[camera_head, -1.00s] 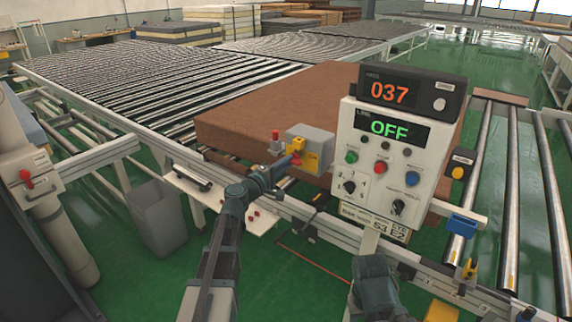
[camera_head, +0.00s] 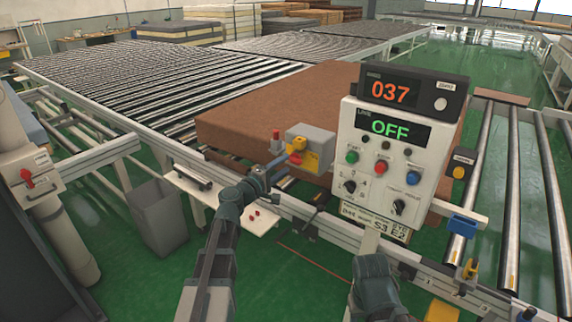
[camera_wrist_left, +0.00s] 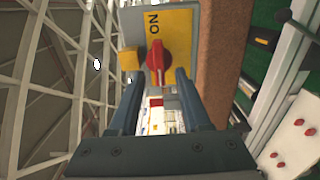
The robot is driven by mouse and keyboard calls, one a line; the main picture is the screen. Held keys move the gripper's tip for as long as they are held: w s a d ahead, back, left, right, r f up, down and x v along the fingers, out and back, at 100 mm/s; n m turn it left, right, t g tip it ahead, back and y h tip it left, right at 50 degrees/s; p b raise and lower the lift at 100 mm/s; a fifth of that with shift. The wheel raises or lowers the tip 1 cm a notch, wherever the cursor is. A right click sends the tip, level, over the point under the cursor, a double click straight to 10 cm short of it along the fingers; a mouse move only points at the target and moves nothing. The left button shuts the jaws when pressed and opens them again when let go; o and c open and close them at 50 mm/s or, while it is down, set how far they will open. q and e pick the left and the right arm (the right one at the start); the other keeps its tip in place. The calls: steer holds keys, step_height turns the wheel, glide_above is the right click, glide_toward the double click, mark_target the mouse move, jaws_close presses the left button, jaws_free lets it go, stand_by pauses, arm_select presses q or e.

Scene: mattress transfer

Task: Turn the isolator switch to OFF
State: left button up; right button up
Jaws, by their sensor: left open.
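The isolator switch is a grey box with a yellow plate (camera_head: 311,160) and a red knob (camera_head: 295,158), mounted at the conveyor's near edge. In the left wrist view, the red knob (camera_wrist_left: 157,62) stands on the yellow plate (camera_wrist_left: 168,25). Its grip lies along the picture's vertical, one end toward the word ON. My left gripper (camera_head: 279,170) is close in front of the knob. In the left wrist view, its open fingers (camera_wrist_left: 158,84) lie either side of and below the knob, with nothing held. I cannot see contact. My right gripper is not visible.
A control panel (camera_head: 428,158) showing 037 and OFF stands right of the switch. A brown mattress (camera_head: 270,110) lies behind it. A red button (camera_head: 275,136) is beside the box. A white shelf (camera_head: 190,188) and grey bin (camera_head: 158,215) are at left. Another red-handled switch (camera_head: 27,178) is far left.

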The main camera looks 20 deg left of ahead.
arm_select(q)
steer(key=v, duration=1.1)
steer(key=shift+s, duration=0.4)
steer(key=shift+a, duration=0.1)
steer(key=s+d+f+m+g+h, duration=0.1)
steer(key=s+d+f+m+g, duration=0.3)
steer(key=d, duration=0.4)
steer(key=s+d+f+m+g, duration=0.2)
steer(key=d+f+m+g, duration=0.2)
steer(key=d+f, duration=0.25)
steer(key=s+d+f+m+g+h, duration=0.1)
steer(key=s+d+f+m+g, duration=0.25)
steer(key=d, duration=0.55)
steer(key=s+f+m+g+y, duration=0.6)
steer(key=s+y, duration=0.3)
steer(key=s, duration=0.2)
steer(key=shift+s+a+f+y, duration=0.15)
steer(key=shift+s+f+y, duration=0.2)
steer(key=shift+f, duration=0.5)
steer(key=shift+m, duration=0.25)
